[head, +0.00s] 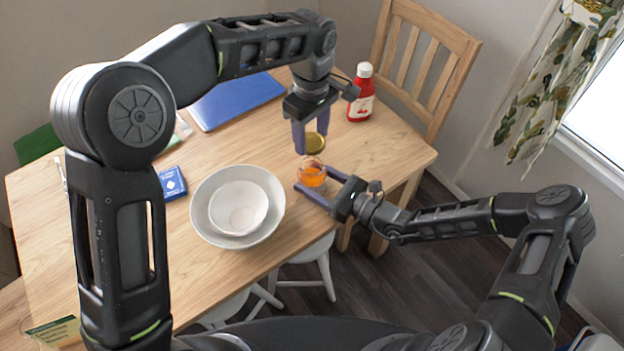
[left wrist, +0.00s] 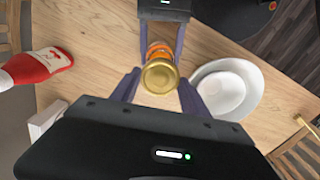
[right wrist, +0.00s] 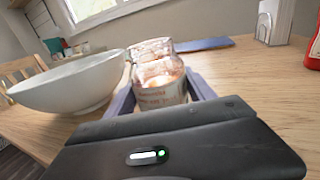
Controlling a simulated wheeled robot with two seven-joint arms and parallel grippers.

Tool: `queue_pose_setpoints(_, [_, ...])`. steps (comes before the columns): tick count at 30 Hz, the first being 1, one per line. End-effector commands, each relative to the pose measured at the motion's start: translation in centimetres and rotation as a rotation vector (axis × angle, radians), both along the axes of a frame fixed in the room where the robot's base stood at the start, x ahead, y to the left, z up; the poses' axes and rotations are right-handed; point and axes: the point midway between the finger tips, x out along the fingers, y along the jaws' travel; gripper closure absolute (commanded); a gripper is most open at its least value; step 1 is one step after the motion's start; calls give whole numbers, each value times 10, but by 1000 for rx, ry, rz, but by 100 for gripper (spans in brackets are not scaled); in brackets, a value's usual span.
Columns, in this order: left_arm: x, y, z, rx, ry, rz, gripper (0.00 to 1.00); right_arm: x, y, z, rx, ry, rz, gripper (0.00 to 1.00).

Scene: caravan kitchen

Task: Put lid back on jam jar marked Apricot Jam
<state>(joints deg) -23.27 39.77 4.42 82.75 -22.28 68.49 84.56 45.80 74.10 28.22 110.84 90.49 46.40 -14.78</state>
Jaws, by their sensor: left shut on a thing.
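The gold lid (head: 315,143) is between the fingertips of my left gripper (head: 311,140), which is shut on it. In the left wrist view the lid (left wrist: 160,77) is round and flat, its top towards the camera. The open glass jar (head: 312,174) with orange jam stands on the table just in front of the lid in the head view. The fingers of my right gripper (head: 318,187) lie on both sides of it; I cannot tell whether they touch. In the right wrist view the jar (right wrist: 160,88) is upright with a pale label, too blurred to read.
A white bowl nested in a larger one (head: 265,222) stands left of the jar. A red bottle (head: 361,95) stands behind and right. A blue laptop-like slab (head: 235,100) and a small blue box (head: 172,183) lie further left. The table's front right edge is close to my right gripper.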

Motion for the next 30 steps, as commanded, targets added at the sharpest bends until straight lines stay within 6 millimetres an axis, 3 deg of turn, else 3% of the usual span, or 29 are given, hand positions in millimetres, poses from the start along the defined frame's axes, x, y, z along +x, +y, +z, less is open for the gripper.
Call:
queue_pose_setpoints(21, [0, 0, 0, 0, 0, 0, 84, 0, 0, 0, 0, 0, 0, 99])
queue_pose_setpoints(30, [0, 0, -6, 1, 1, 0, 84, 0, 0, 0, 0, 0, 0, 100])
